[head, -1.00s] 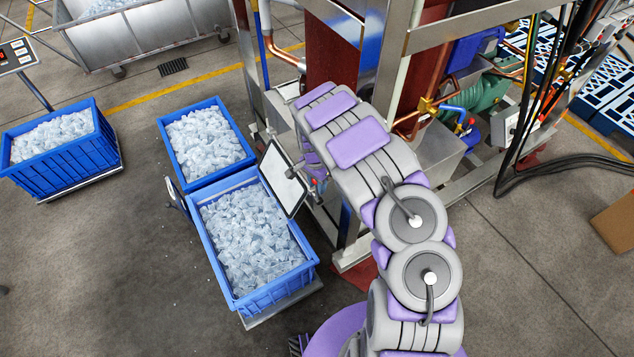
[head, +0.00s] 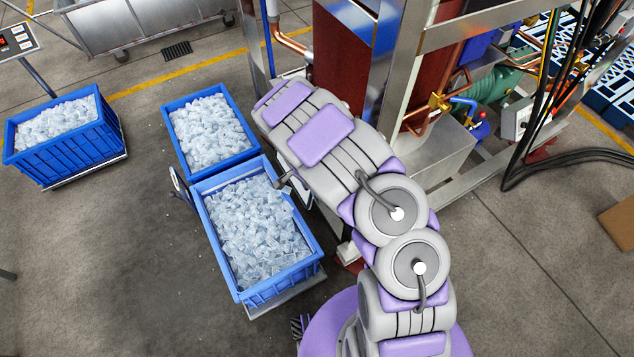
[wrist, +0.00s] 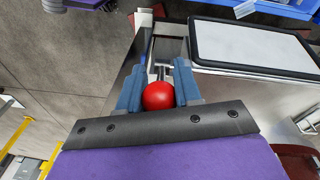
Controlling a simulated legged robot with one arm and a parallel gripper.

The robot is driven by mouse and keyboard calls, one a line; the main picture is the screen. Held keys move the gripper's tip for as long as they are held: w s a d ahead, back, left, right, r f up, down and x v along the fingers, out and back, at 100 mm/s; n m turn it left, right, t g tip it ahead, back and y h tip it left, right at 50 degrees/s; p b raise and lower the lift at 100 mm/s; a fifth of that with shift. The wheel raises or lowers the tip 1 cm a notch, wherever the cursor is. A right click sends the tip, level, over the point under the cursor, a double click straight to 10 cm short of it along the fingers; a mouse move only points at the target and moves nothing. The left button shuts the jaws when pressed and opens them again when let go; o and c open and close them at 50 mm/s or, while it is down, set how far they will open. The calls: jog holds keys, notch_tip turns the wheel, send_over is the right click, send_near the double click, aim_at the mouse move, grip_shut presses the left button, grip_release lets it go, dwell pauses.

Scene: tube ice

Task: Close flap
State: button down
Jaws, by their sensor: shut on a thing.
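In the wrist view, my gripper (wrist: 160,92) has its two blue fingers on either side of a red ball knob (wrist: 159,96), shut on it. The knob sits at the end of a metal lever. The flap (wrist: 255,46), a pale panel with a black rim, lies beyond the fingers to the upper right. It is apart from the fingers. In the head view, my arm covers the knob, my fingers and most or all of the flap, so its exact angle cannot be told there.
A blue crate of ice (head: 222,250) stands just left of my arm, with a second blue crate (head: 170,132) behind it. A third crate (head: 62,160) stands far left. The machine frame (head: 385,70) rises behind my arm. Floor is clear at the lower left.

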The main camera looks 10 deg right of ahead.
jog(key=shift+s+a+f, duration=0.1)
jog(key=shift+a+f, duration=0.2)
jog(key=shift+a, duration=0.3)
dwell(1.6)
jog(key=c, duration=0.8)
grip_release()
jog(key=shift+a+f, duration=0.1)
jog(key=shift+a, duration=0.05)
jog(key=a+r+p, duration=0.1)
jog(key=r, duration=0.4)
jog(key=r+p, duration=0.1)
jog(key=r, duration=0.5)
jog(key=a+r+p, duration=0.1)
jog(key=r, duration=0.5)
jog(key=shift+a, duration=0.3)
